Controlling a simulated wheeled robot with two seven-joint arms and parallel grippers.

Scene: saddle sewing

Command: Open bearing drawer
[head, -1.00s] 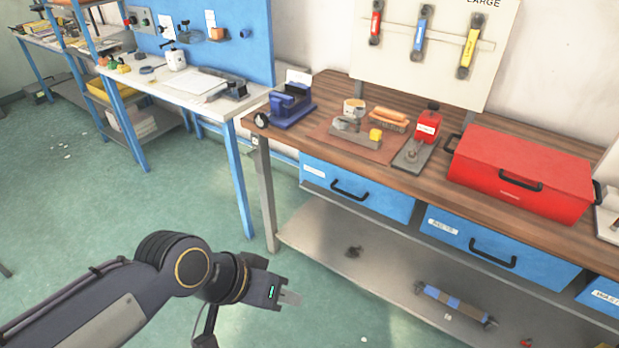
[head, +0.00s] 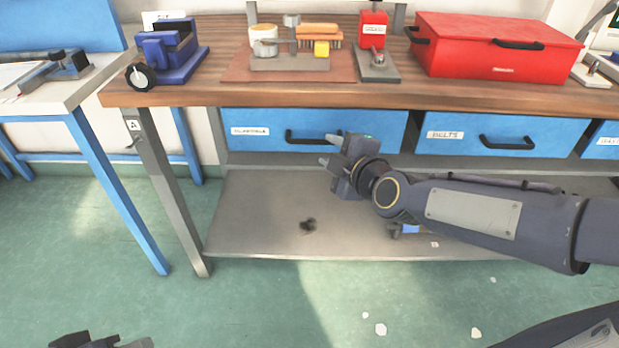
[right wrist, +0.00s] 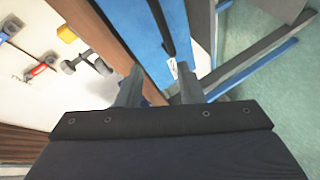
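A blue drawer (head: 250,143) with a black bar handle (head: 300,139) hangs closed under the left part of the wooden workbench. Its white label is too blurred to read surely. In the right wrist view the spread fingers (right wrist: 160,88) point at the blue drawer front. My left gripper (head: 95,343) only partly shows at the bottom left edge.
On the workbench (head: 200,96) stand a blue vise-like device (head: 185,55), a mat (head: 240,72) with small tools, and a red toolbox (head: 480,50). A grey lower shelf (head: 260,205) runs below the drawers. The green floor in front is mostly clear.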

